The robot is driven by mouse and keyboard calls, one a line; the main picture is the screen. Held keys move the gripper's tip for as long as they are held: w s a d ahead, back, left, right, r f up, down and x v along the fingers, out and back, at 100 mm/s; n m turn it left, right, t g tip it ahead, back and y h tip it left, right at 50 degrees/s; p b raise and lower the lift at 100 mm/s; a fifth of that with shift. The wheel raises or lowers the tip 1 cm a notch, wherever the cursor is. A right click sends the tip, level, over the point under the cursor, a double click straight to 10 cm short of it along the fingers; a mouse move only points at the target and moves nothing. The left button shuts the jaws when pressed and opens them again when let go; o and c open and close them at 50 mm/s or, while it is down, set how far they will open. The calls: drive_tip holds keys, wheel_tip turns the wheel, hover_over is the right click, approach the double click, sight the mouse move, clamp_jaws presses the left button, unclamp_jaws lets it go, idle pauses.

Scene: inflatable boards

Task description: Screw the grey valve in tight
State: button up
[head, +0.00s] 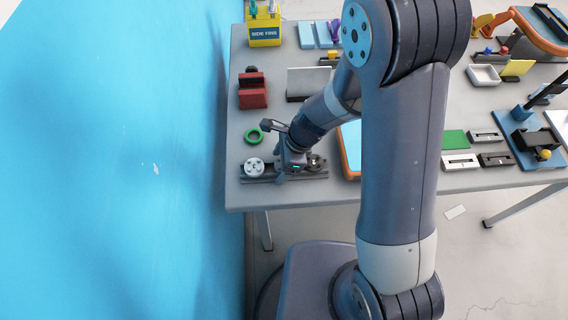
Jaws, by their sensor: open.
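A dark grey round piece (317,162), which looks like the grey valve, sits at the right end of a low grey rail (262,180) near the table's front left corner. My gripper partly covers it, and its seating cannot be made out. A white round piece with dark holes (253,166) sits at the rail's left end. My gripper (283,173) is low over the rail between the two round pieces, pointing down. It is open, and its fingertips are small and partly hidden. I cannot tell whether it touches anything.
A green ring (253,137) lies just behind the rail. A red block-like holder (252,92) stands farther back. An orange-edged blue board (349,145) is right of the gripper, partly behind my arm. A large blue panel (120,150) borders the table's left.

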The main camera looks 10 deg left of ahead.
drive_tip(key=shift+c, duration=0.2)
drive_tip(key=c, duration=1)
